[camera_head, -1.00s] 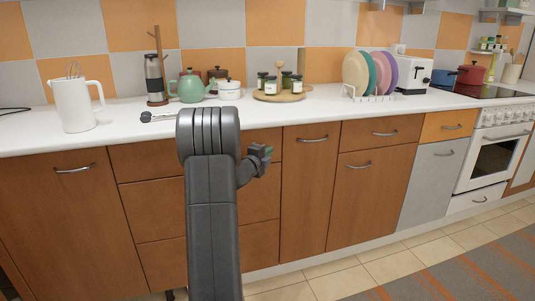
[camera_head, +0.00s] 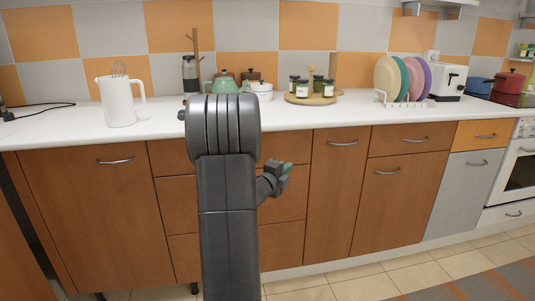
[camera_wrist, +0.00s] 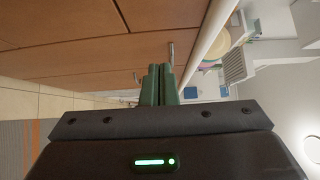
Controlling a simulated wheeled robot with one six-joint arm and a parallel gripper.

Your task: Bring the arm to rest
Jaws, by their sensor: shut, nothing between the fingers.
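My gripper (camera_head: 286,170) is in front of the brown lower cabinets in the head view, below the counter edge and to the right of my upright dark arm. In the wrist view its two green fingers (camera_wrist: 161,84) are together with nothing between them. The arm is folded, with its large elbow joint in front of the counter. It hides part of the drawers and part of the items behind it.
The white counter (camera_head: 60,129) carries a white pitcher (camera_head: 120,102), a green teapot (camera_head: 222,86), a round wooden tray (camera_head: 311,100) with jars, a plate rack (camera_head: 402,103) and a toaster (camera_head: 447,81). Open floor (camera_head: 375,278) lies at the front right.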

